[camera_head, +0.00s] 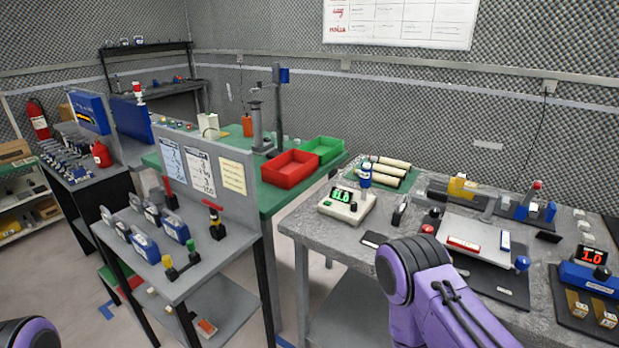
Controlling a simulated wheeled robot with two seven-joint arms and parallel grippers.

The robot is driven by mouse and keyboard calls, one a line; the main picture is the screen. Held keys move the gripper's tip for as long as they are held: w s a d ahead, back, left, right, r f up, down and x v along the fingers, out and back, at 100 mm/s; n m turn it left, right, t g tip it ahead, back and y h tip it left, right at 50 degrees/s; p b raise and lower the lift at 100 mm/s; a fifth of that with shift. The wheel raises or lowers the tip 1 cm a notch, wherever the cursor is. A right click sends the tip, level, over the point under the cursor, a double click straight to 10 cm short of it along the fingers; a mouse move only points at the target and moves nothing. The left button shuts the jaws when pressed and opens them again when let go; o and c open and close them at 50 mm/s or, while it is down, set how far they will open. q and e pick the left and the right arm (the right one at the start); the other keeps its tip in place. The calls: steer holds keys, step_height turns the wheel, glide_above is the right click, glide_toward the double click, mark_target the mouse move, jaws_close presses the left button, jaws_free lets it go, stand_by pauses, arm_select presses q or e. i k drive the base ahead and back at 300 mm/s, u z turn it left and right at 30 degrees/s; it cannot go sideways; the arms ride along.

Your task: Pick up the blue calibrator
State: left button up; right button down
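Which thing is the blue calibrator is not certain from this view. A blue device with a red lit "1.0" display (590,272) sits at the right end of the grey table. Several blue-and-grey boxy devices (145,246) stand in rows on the grey cart at left. A small blue-topped object (365,174) stands at a white instrument with a green display (346,206). My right arm's purple links reach in at the bottom right, over the table's front edge. Only a purple joint of my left arm shows at the bottom left. Neither gripper is visible.
The grey table (318,226) also holds a black-based fixture, blue and yellow pieces and white rolls on a green mat. Red (290,169) and green (323,150) bins stand on the green table behind. Open floor lies between cart and grey table.

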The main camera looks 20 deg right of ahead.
mark_target(366, 175)
steer(key=u, duration=0.95)
steer(key=i, duration=0.9)
steer(key=z, duration=2.95)
